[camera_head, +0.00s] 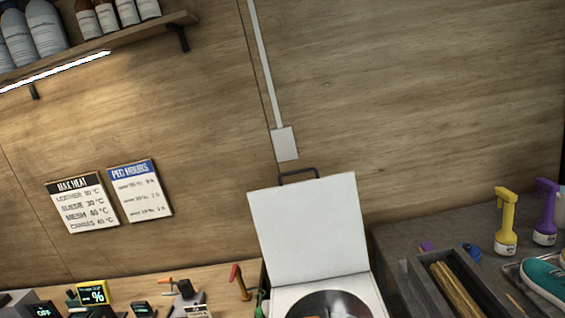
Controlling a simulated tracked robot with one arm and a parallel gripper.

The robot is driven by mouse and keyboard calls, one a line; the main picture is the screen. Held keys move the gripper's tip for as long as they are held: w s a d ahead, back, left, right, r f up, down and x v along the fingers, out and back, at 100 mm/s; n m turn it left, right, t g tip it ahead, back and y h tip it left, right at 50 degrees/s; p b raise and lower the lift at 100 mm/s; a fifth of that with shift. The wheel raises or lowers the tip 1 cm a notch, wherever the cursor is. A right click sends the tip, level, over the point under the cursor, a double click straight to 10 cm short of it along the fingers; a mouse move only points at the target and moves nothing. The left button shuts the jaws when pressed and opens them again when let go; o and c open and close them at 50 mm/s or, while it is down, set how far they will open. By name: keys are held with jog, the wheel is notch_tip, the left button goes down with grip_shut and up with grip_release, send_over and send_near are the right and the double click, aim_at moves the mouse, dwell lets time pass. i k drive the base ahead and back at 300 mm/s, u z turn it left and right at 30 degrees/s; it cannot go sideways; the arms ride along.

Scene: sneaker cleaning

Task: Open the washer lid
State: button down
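The washer lid (310,228) is a white square panel that stands raised, close to upright, behind the washer top. A dark handle (298,172) shows along its upper edge. Below it is the white washer (283,296) with its round metal drum opening (330,305) uncovered. Something brownish shows inside the drum at the picture's bottom edge, too cut off to tell. My gripper is not in view, and nothing is seen touching the lid or handle.
Right of the washer, a grey counter (400,239) holds a dark open box (418,280), a yellow spray bottle (506,222), a purple one (546,212) and a teal sneaker (547,277). Left, a wooden bench (150,288) carries small devices. A bottle shelf (130,33) hangs upper left.

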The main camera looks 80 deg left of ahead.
aim_at(313, 230)
jog(key=u, duration=0.55)
jog(key=i, duration=1.05)
jog(key=u, duration=1.05)
jog(key=i, duration=0.35)
jog(key=u, duration=0.15)
